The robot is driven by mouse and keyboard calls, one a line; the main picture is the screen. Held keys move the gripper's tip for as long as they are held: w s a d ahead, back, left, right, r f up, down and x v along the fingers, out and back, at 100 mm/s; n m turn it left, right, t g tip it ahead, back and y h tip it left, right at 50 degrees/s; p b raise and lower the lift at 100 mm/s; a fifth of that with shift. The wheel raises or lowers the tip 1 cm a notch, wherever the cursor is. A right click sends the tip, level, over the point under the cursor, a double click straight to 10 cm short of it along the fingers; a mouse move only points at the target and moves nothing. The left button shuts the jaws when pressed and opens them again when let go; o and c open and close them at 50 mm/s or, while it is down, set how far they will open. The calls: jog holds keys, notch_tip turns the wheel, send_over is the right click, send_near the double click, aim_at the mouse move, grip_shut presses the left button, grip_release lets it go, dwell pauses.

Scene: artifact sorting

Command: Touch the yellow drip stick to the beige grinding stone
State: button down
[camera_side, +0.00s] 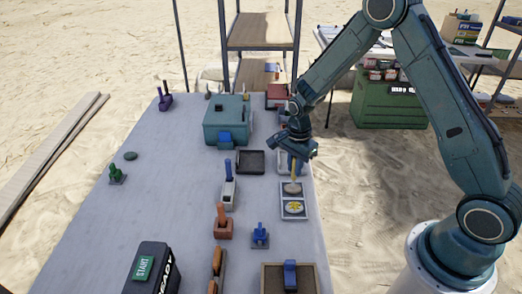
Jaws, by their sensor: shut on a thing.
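My gripper (296,160) is over the right side of the table and is shut on the yellow drip stick (295,173). The stick hangs down from the jaws, roughly upright, and its upper part is hidden by the gripper. Its lower end is at or just above a round beige stone (291,188), which looks like the grinding stone and lies on a pale square tray. I cannot tell whether the stick and stone touch.
A tray with a yellow-marked piece (294,207) lies just in front. A dark empty tray (250,162) and a teal box (227,120) are to the left. A blue-handled tool (228,185), an orange tool (222,222) and a small blue piece (260,236) stand nearby. The table's left half is mostly clear.

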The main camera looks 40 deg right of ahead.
jog(key=shift+f, duration=0.45)
dwell(1.6)
jog(key=shift+r, duration=0.1)
jog(key=shift+r, duration=3.95)
